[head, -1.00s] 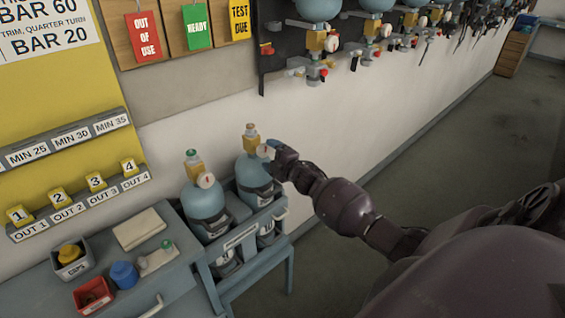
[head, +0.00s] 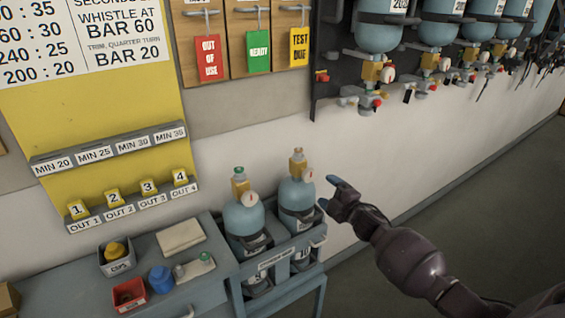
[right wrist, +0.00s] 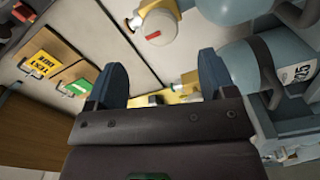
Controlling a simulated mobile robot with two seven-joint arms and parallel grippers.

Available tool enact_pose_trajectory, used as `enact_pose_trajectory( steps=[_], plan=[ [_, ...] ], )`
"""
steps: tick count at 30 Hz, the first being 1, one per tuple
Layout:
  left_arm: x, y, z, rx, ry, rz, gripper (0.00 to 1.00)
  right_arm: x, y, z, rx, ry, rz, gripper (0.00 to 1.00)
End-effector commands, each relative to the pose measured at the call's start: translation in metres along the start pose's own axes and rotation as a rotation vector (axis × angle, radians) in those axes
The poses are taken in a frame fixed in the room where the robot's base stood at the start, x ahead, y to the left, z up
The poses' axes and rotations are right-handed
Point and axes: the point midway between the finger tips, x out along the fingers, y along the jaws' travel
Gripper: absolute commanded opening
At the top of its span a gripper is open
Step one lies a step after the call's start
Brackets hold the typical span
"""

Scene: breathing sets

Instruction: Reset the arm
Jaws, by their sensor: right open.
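My right gripper (head: 328,192) is open and empty, just right of the right blue cylinder (head: 297,194), with a small gap in the picture. In the right wrist view its two blue fingers (right wrist: 160,82) stand apart with nothing held between them. The left blue cylinder (head: 243,220) stands beside the right one in the grey-blue rack (head: 318,243). Both are upright with yellow valves and small gauges. In the right wrist view a gauge (right wrist: 160,26) and a cylinder (right wrist: 292,58) show close beyond the fingers. My left gripper is not in view.
A bench at lower left holds a red bin (head: 129,293), a blue cap (head: 160,279), a grey bin (head: 116,257) and a pad (head: 181,236). Tags (head: 258,51) and more cylinders (head: 438,30) hang on the wall. Open floor (head: 480,190) lies right.

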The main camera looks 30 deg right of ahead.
Motion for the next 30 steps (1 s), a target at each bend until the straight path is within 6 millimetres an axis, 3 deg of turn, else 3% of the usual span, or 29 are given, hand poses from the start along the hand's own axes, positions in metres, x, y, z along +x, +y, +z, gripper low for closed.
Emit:
enact_pose_trajectory(
  steps=[10,13,15,23,30],
  plan=[
    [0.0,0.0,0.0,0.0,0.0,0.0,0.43,0.001,0.002,0.004,0.094,-0.051,-0.005,0.77],
    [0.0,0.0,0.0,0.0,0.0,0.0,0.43,0.004,0.011,-0.013,0.216,-0.07,0.007,0.77],
    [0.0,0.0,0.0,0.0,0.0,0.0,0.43,-0.003,0.004,-0.028,0.319,-0.088,-0.003,0.77],
    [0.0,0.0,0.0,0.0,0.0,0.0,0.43,-0.062,-0.056,-0.077,0.68,-0.178,-0.098,0.77],
    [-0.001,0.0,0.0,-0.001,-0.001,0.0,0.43,-0.152,-0.119,-0.125,0.998,-0.305,-0.211,0.77]
  ],
)
